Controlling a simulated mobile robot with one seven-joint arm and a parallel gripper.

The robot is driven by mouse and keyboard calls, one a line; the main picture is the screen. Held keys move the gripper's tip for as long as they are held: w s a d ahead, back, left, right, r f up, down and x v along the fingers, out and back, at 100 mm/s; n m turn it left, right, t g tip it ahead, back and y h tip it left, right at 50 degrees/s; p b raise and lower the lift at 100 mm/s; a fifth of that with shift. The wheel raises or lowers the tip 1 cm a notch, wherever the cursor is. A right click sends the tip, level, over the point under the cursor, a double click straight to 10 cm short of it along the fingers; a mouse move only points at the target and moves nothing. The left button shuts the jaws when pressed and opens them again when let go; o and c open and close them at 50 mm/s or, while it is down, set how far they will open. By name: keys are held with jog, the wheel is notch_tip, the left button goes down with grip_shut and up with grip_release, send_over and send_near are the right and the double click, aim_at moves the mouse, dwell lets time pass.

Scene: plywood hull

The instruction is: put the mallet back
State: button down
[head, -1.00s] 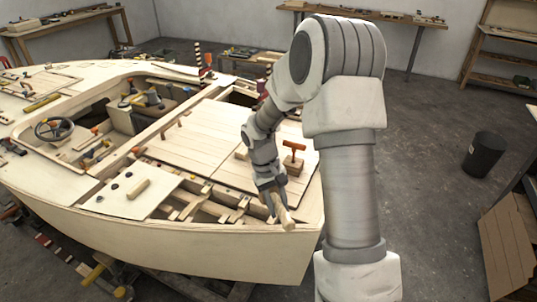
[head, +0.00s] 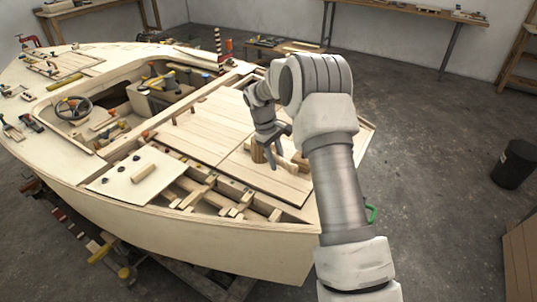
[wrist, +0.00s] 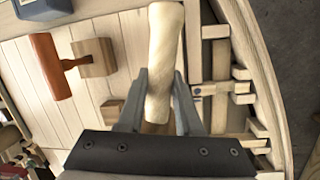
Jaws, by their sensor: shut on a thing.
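My gripper (wrist: 157,100) is shut on a long, pale, rounded wooden piece (wrist: 164,50), which looks like part of the mallet. In the wrist view this piece runs up and away from between the fingers. A browner wooden part (wrist: 155,127) shows below it, between the fingers; I cannot tell whether they are joined. In the head view my gripper (head: 274,155) is low over the pale planked deck (head: 215,118), beside a brown rounded wooden part (head: 258,152). I cannot tell whether the held piece touches the deck.
A red-brown T-shaped tool (wrist: 50,66) with a wooden block (wrist: 93,58) is left of the held piece in the wrist view. A smaller block (wrist: 112,109) lies nearby. Open hull framing (head: 215,193) lies in front of the planks. A loose panel (head: 135,180) carries small items.

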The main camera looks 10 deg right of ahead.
jog(key=w, duration=0.1)
jog(key=w+a+n, duration=0.1)
jog(key=w, duration=0.1)
jog(key=w+n, duration=0.1)
jog(key=w, duration=0.1)
jog(key=shift+a+f+t+b, duration=0.2)
jog(key=shift+f+t+b, duration=0.1)
jog(key=shift+b, duration=0.05)
jog(key=shift+a+b+x, duration=0.25)
jog(key=shift+b+x, duration=0.5)
jog(key=shift+x, duration=0.45)
jog(key=shift+a+b+x, duration=0.3)
jog(key=shift+b+x, duration=0.45)
jog(key=shift+x, duration=0.45)
jog(key=shift+a+b+x, duration=0.25)
jog(key=shift+b+x, duration=0.5)
jog(key=shift+x, duration=0.45)
jog(key=shift+w+f, duration=0.15)
jog(key=shift+f, duration=0.25)
jog(key=c, duration=0.5)
grip_release()
jog(key=v, duration=0.5)
jog(key=p+v, duration=0.1)
jog(key=v, duration=0.5)
jog(key=p+v, duration=0.1)
jog(key=v, duration=0.5)
jog(key=shift+a+r, duration=0.15)
jog(key=shift+a, duration=0.15)
jog(key=shift+r, duration=0.1)
